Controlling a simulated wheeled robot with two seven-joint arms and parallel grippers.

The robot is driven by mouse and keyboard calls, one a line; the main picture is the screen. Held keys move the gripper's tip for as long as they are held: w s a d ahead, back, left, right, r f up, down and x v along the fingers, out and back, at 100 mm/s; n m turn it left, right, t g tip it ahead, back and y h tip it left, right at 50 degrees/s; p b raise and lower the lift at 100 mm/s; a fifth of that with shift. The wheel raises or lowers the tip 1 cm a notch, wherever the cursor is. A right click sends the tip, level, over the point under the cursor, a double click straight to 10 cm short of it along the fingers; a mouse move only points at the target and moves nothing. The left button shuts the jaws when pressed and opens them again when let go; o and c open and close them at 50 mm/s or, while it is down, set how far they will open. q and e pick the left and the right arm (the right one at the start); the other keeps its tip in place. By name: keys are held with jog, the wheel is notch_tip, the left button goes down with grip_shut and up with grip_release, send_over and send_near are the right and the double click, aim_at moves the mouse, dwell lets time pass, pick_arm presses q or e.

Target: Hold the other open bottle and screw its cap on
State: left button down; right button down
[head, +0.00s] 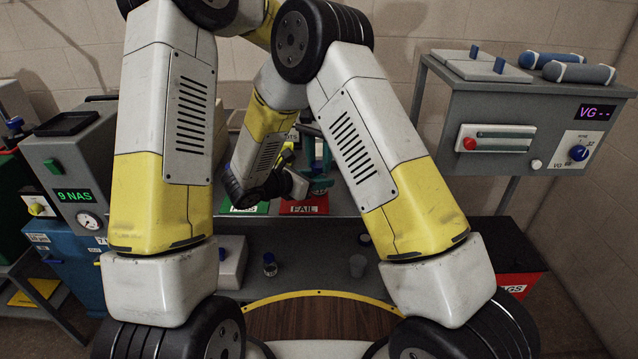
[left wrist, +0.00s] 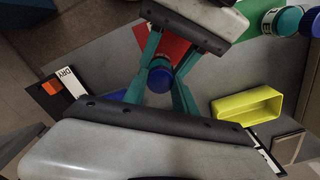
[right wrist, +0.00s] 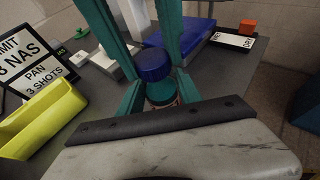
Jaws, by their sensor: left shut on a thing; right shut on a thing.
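A small bottle (right wrist: 161,92) with a blue cap (right wrist: 153,65) is upright between both grippers in the right wrist view. The cap sits over the bottle's neck; whether its thread is fully engaged cannot be told. The cap also shows from above in the left wrist view (left wrist: 160,79). My right gripper (right wrist: 158,98) is shut around the bottle body, its teal fingers coming from below in its own view. My left gripper (left wrist: 160,88) appears shut at cap height, its fingers on either side. In the head view my arms hide most of this.
A red FAIL pad (head: 304,207) and a green pad (head: 249,209) lie on the bench. A yellow tray (left wrist: 247,106) and a blue box (right wrist: 188,46) are close by.

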pick_arm(q)
jog(key=c, duration=0.9)
grip_release()
notch_tip(320, 180, up, 12)
pick_arm(e)
jog(key=c, duration=0.7)
grip_release()
jog(key=shift+a, duration=0.1)
